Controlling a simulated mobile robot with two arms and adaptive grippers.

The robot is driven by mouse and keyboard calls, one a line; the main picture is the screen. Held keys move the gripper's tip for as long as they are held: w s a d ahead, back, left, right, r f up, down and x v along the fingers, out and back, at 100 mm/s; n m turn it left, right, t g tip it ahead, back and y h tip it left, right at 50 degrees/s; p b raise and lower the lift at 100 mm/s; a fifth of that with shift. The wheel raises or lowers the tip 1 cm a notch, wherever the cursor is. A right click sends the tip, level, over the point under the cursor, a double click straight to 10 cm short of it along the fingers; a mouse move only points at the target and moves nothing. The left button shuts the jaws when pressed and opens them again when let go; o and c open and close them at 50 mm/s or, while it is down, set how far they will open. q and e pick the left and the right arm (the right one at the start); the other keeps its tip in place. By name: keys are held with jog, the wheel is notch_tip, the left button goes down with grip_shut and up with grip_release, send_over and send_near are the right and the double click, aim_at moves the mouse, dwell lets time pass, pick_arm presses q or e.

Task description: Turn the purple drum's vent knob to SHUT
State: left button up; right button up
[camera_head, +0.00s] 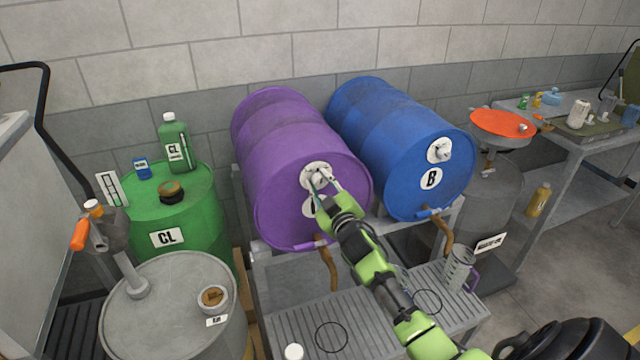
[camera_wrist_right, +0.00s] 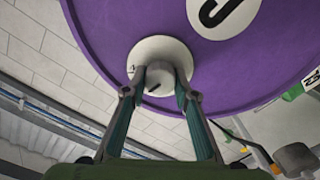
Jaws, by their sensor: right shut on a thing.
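The purple drum (camera_head: 285,165) lies on its side on a metal rack, its round end facing me. Its vent knob (camera_head: 318,176) sits on a pale round plate near the top of that end. My right gripper (camera_head: 325,182) reaches up to the knob, its two fingers shut on it from either side. In the right wrist view the knob (camera_wrist_right: 160,80) shows between the fingertips, with a dark mark on its face and a "4"-like mark on the plate (camera_wrist_right: 147,53). The knob's exact setting cannot be read. My left gripper is not in view.
A blue drum (camera_head: 400,145) marked B lies close to the right of the purple one, with its own vent knob (camera_head: 440,150). Brown hoses hang below both drums. A clear jug (camera_head: 458,270) stands on the grated shelf (camera_head: 375,322). A green drum (camera_head: 190,215) stands at left.

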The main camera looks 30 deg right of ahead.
jog(key=n, duration=0.5)
jog(key=shift+f+n+b, duration=0.15)
jog(key=shift+n+b, duration=0.15)
jog(key=shift+b, duration=0.05)
jog(key=n, duration=0.4)
jog(key=shift+n, duration=0.7)
jog(key=o, duration=1.1)
jog(key=v, duration=1.2)
jog(key=shift+f, duration=0.1)
